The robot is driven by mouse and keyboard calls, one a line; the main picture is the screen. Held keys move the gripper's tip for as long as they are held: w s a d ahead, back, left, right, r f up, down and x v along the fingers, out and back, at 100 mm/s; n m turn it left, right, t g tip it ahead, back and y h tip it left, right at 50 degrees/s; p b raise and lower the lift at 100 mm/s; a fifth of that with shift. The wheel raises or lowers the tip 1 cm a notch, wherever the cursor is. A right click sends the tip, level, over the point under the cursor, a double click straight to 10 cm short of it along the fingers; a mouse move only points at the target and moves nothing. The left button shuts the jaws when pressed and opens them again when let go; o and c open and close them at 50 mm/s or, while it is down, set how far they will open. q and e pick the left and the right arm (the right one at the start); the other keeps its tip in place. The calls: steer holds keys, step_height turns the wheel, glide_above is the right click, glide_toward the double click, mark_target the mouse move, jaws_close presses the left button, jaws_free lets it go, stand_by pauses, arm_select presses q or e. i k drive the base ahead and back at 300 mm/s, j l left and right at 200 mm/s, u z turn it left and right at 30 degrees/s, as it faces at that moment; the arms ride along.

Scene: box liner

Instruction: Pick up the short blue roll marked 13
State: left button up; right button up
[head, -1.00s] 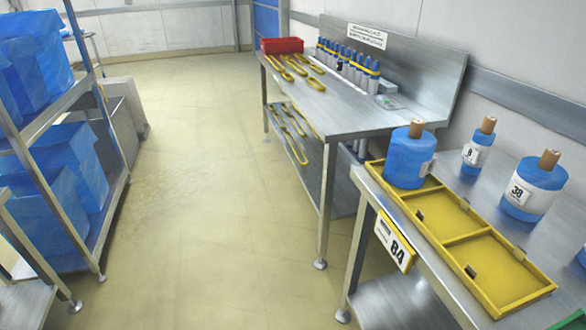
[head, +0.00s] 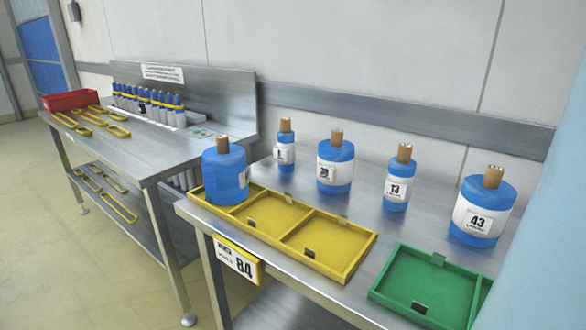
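The short blue roll marked 13 (head: 397,184) stands upright on the steel table (head: 345,222), in the row behind the trays. It is narrow, with a white label and a brown core sticking out of its top. It stands between a wide blue roll (head: 335,166) on its left, whose number is hard to read, and the wide blue roll marked 43 (head: 481,212) on its right. Nothing touches it. Neither of my grippers is in view.
A slim blue roll (head: 285,151) stands at the row's left end. A yellow tray (head: 330,242) marked 84 holds a wide blue roll (head: 225,175) in its left compartment; its other compartments are empty. An empty green tray (head: 425,283) lies front right. Another bench (head: 150,150) stands left.

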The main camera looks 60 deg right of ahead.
mark_target(401, 170)
steer(key=z, duration=2.45)
steer(key=i+j, duration=0.1)
steer(key=j, duration=0.35)
steer(key=j+u, duration=0.1)
steer(key=j, duration=0.4)
steer(key=i+j, duration=0.15)
steer(key=j, duration=0.3)
steer(key=u, duration=0.05)
